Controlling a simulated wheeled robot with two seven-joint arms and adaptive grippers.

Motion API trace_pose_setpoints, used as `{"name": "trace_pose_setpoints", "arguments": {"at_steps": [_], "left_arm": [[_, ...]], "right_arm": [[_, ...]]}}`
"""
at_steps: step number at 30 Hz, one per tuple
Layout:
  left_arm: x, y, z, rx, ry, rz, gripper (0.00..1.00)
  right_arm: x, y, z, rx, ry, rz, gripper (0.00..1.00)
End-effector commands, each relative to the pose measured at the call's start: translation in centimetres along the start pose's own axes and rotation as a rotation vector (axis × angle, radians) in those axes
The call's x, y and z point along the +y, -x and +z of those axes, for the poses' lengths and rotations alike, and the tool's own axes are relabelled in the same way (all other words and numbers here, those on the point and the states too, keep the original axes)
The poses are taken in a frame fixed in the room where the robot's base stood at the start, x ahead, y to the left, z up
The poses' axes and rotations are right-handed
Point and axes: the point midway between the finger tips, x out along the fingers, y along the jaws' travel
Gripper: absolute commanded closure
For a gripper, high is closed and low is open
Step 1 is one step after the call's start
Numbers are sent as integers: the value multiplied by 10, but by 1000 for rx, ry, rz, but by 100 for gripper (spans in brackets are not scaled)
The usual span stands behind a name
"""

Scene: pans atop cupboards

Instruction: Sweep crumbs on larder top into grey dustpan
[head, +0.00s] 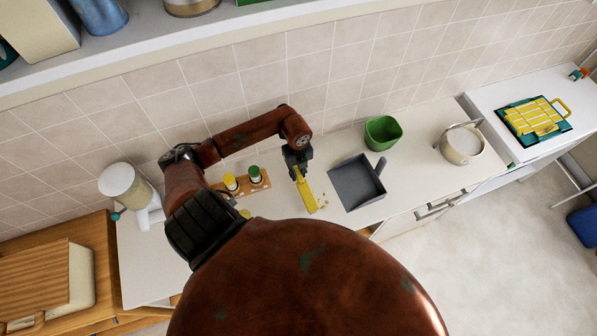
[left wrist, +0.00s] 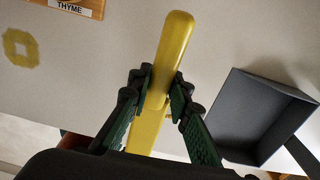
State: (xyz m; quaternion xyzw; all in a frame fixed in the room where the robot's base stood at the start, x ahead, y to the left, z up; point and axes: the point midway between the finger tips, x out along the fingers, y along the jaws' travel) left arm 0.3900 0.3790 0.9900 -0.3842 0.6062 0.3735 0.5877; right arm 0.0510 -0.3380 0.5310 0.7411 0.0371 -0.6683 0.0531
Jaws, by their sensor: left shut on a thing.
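My left gripper (head: 299,163) is shut on a yellow tool (head: 307,194) over the white larder top (head: 230,228). In the left wrist view the gripper (left wrist: 160,88) has its fingers on both sides of the tool's yellow handle (left wrist: 172,50). The grey dustpan (head: 350,184) lies just right of the tool, apart from it, and shows in the left wrist view (left wrist: 250,112) at the right. Small tan crumbs (head: 323,204) seem to lie beside the tool's lower end; most are too small to make out. My right gripper is not in view.
A wooden rack (head: 262,183) with yellow- and green-topped jars stands left of the tool; its label reads THYME. A green tub (head: 382,132) stands behind the dustpan. A pot (head: 461,146) is to the right, a white jug-like appliance (head: 126,187) to the left. The tiled wall closes the back.

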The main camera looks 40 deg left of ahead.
Motion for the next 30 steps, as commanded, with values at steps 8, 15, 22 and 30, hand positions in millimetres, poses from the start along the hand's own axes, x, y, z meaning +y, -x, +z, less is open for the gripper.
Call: {"name": "trace_pose_setpoints", "arguments": {"at_steps": [8, 15, 22, 30], "left_arm": [[0, 0, 1, 0, -1, -1, 100], [-1, -12, 2, 4, -2, 0, 100], [-1, -33, 2, 4, -3, -1, 100], [-1, -38, 2, 4, -3, -2, 100]], "right_arm": [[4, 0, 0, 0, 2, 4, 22], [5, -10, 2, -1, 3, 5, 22], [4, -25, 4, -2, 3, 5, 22], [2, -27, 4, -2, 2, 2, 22]]}}
